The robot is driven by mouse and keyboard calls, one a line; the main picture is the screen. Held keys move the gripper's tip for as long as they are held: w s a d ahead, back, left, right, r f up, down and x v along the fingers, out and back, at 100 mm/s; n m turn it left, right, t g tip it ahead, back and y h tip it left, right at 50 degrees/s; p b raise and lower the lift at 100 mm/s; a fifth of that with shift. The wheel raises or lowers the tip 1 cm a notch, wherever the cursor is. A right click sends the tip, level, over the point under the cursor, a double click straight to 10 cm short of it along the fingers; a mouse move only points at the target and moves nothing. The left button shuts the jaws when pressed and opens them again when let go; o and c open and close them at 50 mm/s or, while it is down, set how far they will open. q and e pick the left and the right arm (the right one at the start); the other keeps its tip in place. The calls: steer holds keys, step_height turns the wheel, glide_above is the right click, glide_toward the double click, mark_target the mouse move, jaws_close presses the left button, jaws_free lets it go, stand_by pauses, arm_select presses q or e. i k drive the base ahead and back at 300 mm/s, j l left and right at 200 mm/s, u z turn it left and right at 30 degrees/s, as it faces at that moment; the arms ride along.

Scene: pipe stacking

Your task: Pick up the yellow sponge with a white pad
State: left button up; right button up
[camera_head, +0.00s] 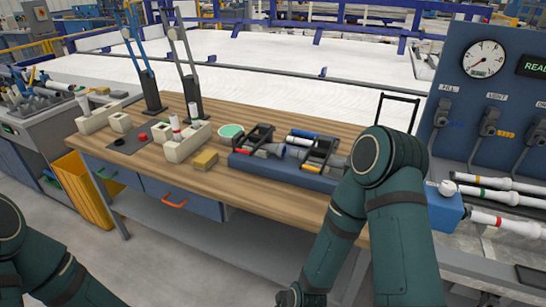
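The yellow sponge (205,160) is a small block lying flat on the wooden workbench (245,190), close to its front edge and left of the bench's middle. Its top looks tan and its side yellow; I cannot make out a white pad. No gripper touches it. My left arm shows only at the lower left corner, and its gripper is out of the picture. My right arm is bent at the right and reaches down in front of the bench; its gripper is below the frame.
Behind the sponge stand a cream block (187,141) holding an upright pipe and a pale green round dish (230,131). A blue tray (285,173) with clamps and pipes lies to its right. A black panel with a red button (143,137) is to its left. The bench front by the sponge is clear.

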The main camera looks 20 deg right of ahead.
mark_target(207, 159)
steer(key=i+j+z, duration=0.1)
steer(key=z, duration=0.75)
steer(key=i+j+z, duration=0.1)
steer(key=j+z, duration=0.65)
steer(key=i+j, duration=0.05)
steer(key=j, duration=0.05)
